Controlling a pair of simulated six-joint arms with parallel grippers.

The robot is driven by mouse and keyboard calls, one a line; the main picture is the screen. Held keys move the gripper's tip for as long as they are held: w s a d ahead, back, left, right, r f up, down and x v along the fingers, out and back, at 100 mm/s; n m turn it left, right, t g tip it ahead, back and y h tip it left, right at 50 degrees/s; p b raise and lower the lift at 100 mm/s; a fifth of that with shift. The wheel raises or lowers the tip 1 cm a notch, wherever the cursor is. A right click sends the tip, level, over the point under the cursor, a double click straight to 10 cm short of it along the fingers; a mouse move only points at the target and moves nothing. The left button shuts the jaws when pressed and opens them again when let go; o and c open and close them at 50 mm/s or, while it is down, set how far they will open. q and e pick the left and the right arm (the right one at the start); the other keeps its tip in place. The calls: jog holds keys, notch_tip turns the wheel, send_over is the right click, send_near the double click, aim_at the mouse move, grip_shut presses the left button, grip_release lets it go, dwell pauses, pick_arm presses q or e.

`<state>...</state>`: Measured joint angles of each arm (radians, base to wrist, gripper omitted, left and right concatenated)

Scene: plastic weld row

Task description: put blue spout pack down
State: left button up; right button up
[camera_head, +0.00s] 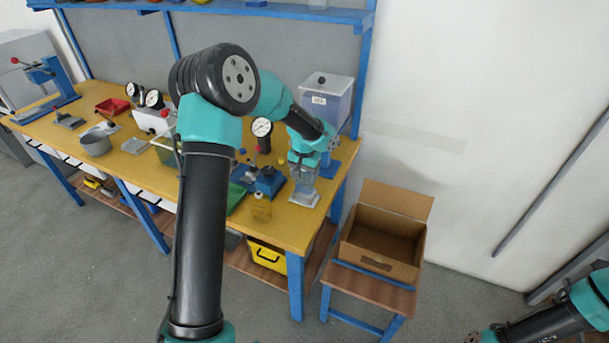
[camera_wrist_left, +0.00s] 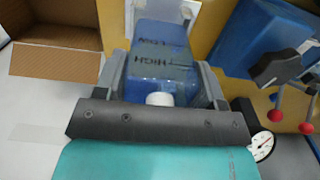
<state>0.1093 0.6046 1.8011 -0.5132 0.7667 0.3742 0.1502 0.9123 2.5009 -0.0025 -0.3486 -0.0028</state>
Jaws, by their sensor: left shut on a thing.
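The blue spout pack (camera_wrist_left: 165,75) is a clear-blue pack with a white cap and dark lettering, "HIGH" among it. It fills the middle of the left wrist view. My left gripper (camera_head: 303,172) is shut on it, one finger on each side, with the cap towards the wrist. In the head view the gripper points down over a pale plate (camera_head: 305,199) at the right end of the yellow bench (camera_head: 215,219). The pack is small and hard to make out there. I cannot tell whether its far end touches the plate. My right gripper is out of the frames.
A blue device with red-knobbed levers (camera_head: 268,181) and a yellowish bottle (camera_head: 261,209) stand left of the plate. A dial gauge (camera_head: 262,128) and a grey-blue bin (camera_head: 327,94) stand behind. An open cardboard box (camera_head: 376,264) sits on a stool to the right.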

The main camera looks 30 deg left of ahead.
pick_arm(q)
jog(key=shift+f, duration=0.8)
jog(key=o, duration=0.9)
jog(key=shift+r, duration=0.1)
notch_tip(320, 180, up, 13)
jog(key=shift+r, duration=0.1)
dwell(1.0)
